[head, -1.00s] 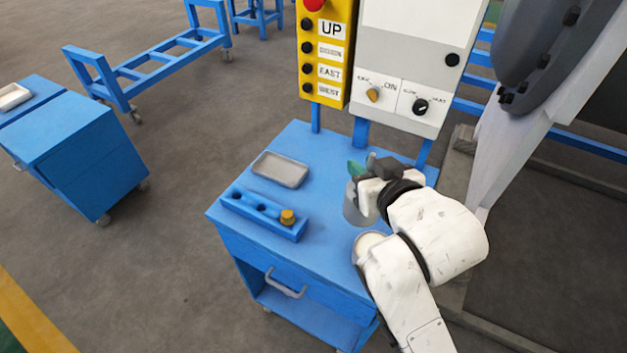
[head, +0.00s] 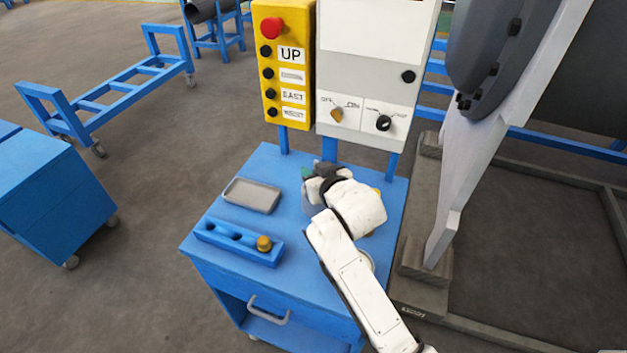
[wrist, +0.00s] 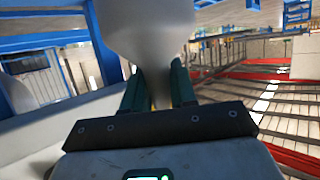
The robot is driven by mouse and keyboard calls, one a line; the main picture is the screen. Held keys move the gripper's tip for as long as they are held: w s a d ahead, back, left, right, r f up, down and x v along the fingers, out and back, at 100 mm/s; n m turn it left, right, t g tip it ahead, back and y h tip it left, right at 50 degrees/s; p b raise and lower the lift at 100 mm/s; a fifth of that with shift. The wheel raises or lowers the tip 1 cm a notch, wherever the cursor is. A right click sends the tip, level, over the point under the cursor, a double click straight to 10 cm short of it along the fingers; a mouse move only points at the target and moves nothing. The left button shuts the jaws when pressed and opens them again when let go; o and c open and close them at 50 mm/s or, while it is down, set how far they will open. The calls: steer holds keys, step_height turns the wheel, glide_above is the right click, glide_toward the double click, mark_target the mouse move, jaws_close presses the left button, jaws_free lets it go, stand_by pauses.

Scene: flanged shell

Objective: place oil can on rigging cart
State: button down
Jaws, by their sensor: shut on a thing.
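My gripper (head: 313,174), with green fingers, is shut on the oil can (head: 307,198), a grey body mostly hidden behind my wrist in the head view. In the wrist view the can is a large pale grey shape (wrist: 150,30) between the two green fingers (wrist: 155,88). The gripper and can are over the back middle of a blue cart (head: 290,160). I cannot tell if the can touches the top. Another blue cart (head: 50,200) stands at the left; no label shows which is the rigging cart.
A grey tray (head: 252,195) and a blue holder (head: 238,242) with a yellow-capped item (head: 264,243) lie left of the can. A yellow button box (head: 283,65) and grey control panel (head: 366,90) rise behind. A yellow thing and a pale round thing are partly hidden by my arm.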

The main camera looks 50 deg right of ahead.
steer(key=shift+w+f+p, duration=0.1)
steer(key=shift+f+p, duration=0.2)
steer(key=shift+f, duration=1.4)
steer(key=shift+f, duration=0.2)
steer(key=c, duration=0.9)
jaws_free()
steer(key=shift+r, duration=0.1)
steer(key=shift+r, duration=0.2)
steer(key=shift+s+a, duration=0.1)
steer(key=shift+s, duration=0.2)
steer(key=b+v, duration=0.1)
steer(key=v, duration=1)
steer(key=shift+r, duration=0.2)
